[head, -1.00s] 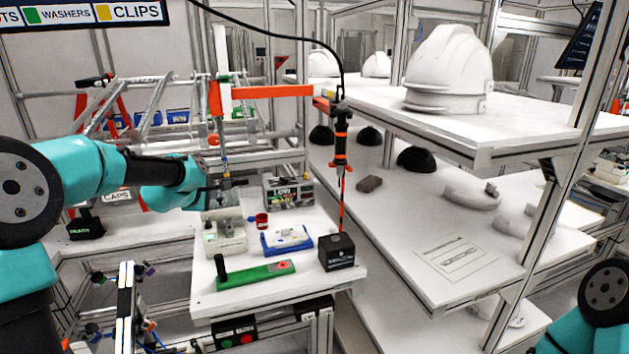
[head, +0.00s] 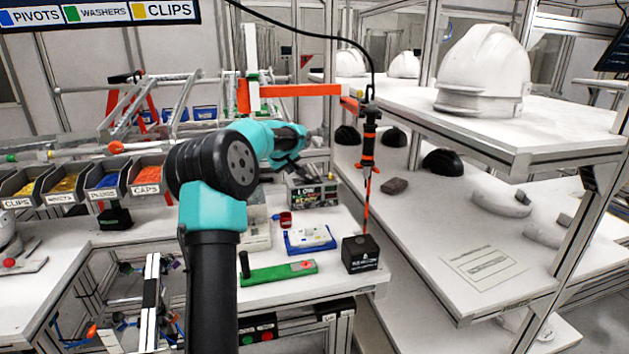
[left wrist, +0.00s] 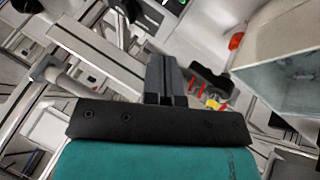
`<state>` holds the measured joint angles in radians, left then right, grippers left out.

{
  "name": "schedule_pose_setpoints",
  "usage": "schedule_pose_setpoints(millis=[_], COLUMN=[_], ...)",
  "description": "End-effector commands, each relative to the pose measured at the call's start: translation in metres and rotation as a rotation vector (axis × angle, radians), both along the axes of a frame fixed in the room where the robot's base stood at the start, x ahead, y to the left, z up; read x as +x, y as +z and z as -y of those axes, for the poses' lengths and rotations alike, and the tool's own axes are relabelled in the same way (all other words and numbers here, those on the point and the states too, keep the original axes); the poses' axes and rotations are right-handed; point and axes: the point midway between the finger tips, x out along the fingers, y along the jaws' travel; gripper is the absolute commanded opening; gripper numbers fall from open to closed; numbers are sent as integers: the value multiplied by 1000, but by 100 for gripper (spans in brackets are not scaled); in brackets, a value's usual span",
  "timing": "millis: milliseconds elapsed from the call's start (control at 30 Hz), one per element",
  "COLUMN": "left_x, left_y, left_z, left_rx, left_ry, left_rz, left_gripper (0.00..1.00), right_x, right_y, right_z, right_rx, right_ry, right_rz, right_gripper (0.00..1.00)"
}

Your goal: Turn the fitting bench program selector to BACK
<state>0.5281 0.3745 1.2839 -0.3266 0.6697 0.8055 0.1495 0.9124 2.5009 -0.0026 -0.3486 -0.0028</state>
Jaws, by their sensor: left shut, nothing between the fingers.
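The fitting bench (head: 330,276) is right of centre in the head view. No selector dial or BACK mark can be made out. A grey box with a panel reading LOW (head: 315,191) stands at its back. Below the front edge hang a box with red and green buttons (head: 258,334) and a dark box (head: 330,309). My left gripper (head: 297,171) is over the back of the bench, close to the LOW box and partly hidden by my arm. Its fingers (left wrist: 166,80) are shut and empty in the left wrist view. My right gripper is out of view.
An orange-banded driver (head: 368,150) hangs above. Shelving with a white helmet shell (head: 483,65) is at right.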

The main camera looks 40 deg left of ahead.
Motion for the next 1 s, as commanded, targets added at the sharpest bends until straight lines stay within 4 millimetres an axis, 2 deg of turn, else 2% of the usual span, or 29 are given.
schedule_pose_setpoints(millis=[167, 367, 867, 1000], left_x=[2, 11, 53, 74], left_y=[-2, -16, -80, -81], left_z=[0, -5, -27, -23], left_rx=[-1, -2, -2, -1], left_ry=[-1, 0, 0, -2], left_rz=[1, 1, 0, 4], left_gripper=[0, 0, 0, 0], right_x=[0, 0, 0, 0], right_y=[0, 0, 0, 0], right_z=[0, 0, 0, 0], right_rx=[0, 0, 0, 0], right_ry=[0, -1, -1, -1], right_rz=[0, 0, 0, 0], right_gripper=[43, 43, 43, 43])
